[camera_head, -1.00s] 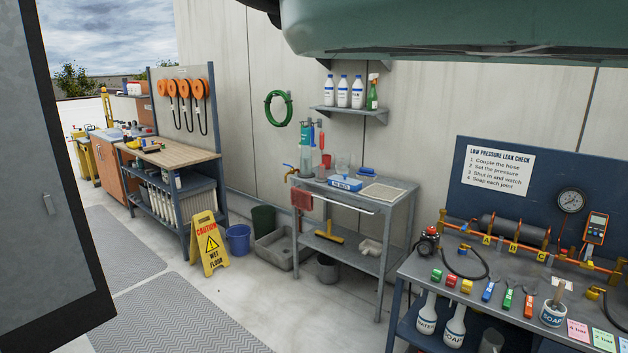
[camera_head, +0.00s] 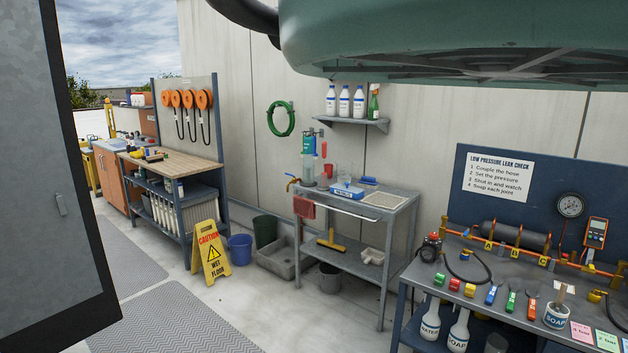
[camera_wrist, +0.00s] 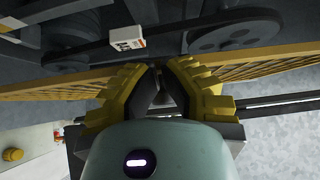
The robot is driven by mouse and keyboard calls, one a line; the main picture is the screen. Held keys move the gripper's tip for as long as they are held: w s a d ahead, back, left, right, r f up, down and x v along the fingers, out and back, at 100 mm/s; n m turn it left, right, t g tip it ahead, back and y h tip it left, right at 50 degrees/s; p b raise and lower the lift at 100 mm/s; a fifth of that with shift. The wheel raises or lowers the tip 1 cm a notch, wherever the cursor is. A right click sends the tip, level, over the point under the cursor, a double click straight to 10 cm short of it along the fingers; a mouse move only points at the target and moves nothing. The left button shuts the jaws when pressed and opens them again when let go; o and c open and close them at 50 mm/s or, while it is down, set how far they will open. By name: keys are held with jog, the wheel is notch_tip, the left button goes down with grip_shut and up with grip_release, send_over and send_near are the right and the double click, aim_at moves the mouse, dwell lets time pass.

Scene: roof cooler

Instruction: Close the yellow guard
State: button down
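The yellow guard (camera_wrist: 50,85) shows in the wrist view as a mesh panel with a yellow edge, running across the picture behind my fingers. Its right part (camera_wrist: 265,62) rises toward the right edge. My gripper (camera_wrist: 161,72) has yellow stepped fingers with dark inner pads. The fingertips are close together, right at the guard's middle, and hide that part. Whether they pinch the guard's edge or only touch it is unclear. Beyond the guard are a dark belt (camera_wrist: 85,49) and a grooved pulley (camera_wrist: 235,32). Neither guard nor gripper can be made out in the head view.
A grey panel with a black edge (camera_head: 50,170) stands close at the left in the head view. A test bench (camera_head: 480,250), a grey cart (camera_head: 350,205), a workbench (camera_head: 180,160) and a wet-floor sign (camera_head: 210,255) line the wall. Some floor (camera_head: 260,315) is clear.

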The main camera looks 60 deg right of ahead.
jog(key=shift+s+a, duration=0.15)
jog(key=shift+s, duration=0.05)
dwell(0.4)
